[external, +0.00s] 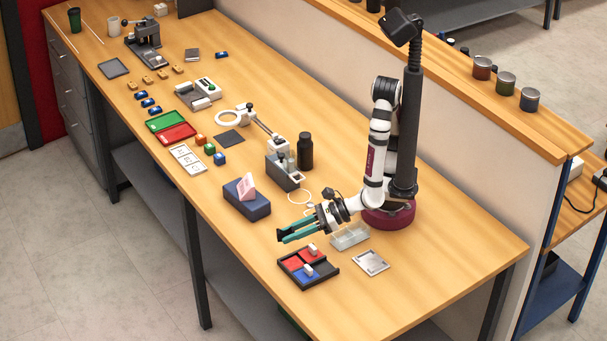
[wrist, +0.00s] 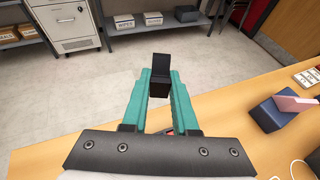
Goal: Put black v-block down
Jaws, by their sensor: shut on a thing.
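My gripper (external: 284,235), with teal fingers, is shut on the black v-block (wrist: 160,70) and reaches level toward the table's front edge. In the wrist view the v-block is between the fingertips of my gripper (wrist: 160,84), upright, with the floor behind it. In the external view the v-block (external: 280,234) is only a small dark shape at the fingertips. It appears raised above the table; the exact height is hard to tell.
A black tray (external: 291,279) with red and blue compartments and small white pieces lies below and right of my gripper. A clear box (external: 349,237) and metal plate (external: 371,262) are nearby. A dark blue block (external: 245,204) holds a pink piece (external: 246,187). Bare wood lies at front right.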

